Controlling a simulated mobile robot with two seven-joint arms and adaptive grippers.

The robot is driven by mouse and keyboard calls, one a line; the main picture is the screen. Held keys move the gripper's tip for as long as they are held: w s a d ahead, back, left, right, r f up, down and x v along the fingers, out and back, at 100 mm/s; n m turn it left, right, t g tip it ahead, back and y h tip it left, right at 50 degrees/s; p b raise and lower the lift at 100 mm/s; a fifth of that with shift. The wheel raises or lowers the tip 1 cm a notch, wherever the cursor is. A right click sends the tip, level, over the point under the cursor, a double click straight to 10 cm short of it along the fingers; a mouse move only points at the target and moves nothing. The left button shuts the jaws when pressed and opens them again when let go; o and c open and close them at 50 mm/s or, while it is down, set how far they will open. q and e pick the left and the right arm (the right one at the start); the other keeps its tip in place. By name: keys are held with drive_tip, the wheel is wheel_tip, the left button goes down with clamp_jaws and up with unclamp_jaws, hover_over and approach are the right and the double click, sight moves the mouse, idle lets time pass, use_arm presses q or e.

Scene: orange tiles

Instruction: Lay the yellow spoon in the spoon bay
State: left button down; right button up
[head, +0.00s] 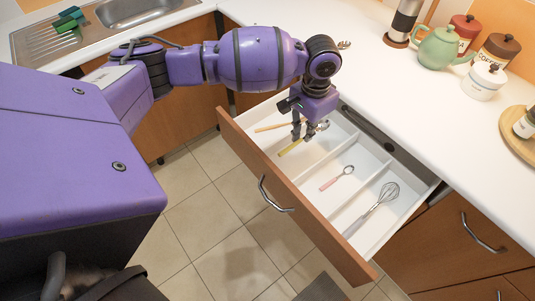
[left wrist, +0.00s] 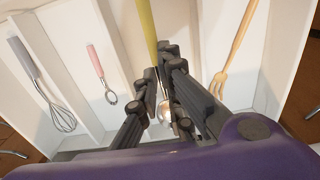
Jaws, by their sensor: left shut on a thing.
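The yellow spoon has a yellow handle (head: 290,147) and a metal bowl (head: 323,125). My left gripper (head: 302,136) is shut on it, over the left part of the open drawer (head: 248,152). In the left wrist view the yellow handle (left wrist: 147,30) points away between the fingers, and the bowl is partly hidden by them. I cannot tell whether the spoon touches the drawer floor. A small spoon with a pink handle (head: 330,184) lies in the middle bay, right of the held spoon. My right gripper is not in view.
A wooden utensil (head: 268,128) lies in the left bay and a whisk (head: 377,205) in the right bay. White dividers stand between bays. On the counter are a green teapot (head: 437,47), canisters (head: 484,80) and a sink (head: 130,10). The counter's middle is clear.

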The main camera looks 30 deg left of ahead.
use_arm(q)
hover_over(302, 156)
wheel_tip(302, 156, down, 4)
drive_tip(key=shift+f, duration=0.1)
wheel_tip(302, 156, down, 5)
drive_tip(key=shift+r+b, duration=0.2)
drive_tip(key=shift+b, duration=0.15)
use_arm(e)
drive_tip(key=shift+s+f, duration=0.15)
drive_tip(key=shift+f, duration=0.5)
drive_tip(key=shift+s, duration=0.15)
use_arm(q)
drive_tip(key=c, duration=1.9)
unclamp_jaws()
drive_tip(key=shift+f, duration=0.1)
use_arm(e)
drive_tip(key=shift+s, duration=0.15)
